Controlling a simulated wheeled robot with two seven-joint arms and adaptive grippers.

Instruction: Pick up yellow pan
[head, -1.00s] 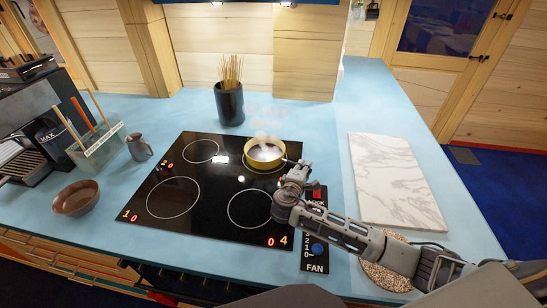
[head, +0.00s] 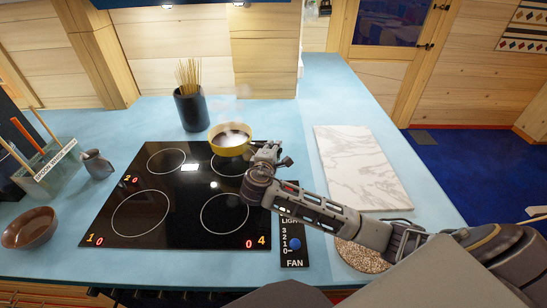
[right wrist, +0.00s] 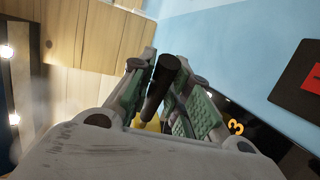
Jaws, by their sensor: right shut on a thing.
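The yellow pan (head: 230,149) is in the head view, held a little above the back right ring of the black cooktop. It looks about level, and pale steam rises from it. My right gripper (head: 264,150) is at its right side, shut on the pan's dark handle. In the right wrist view the dark handle (right wrist: 161,85) lies between the two fingers of the right gripper (right wrist: 160,95). Only a sliver of yellow pan (right wrist: 152,124) shows there. My left gripper is in neither view.
The cooktop (head: 185,205) lies under the pan. A dark holder (head: 191,110) with thin sticks stands behind it. A marble board (head: 360,168) lies to the right, with a round speckled mat (head: 360,258) in front. A small jug (head: 96,164) and brown bowl (head: 30,228) stand left.

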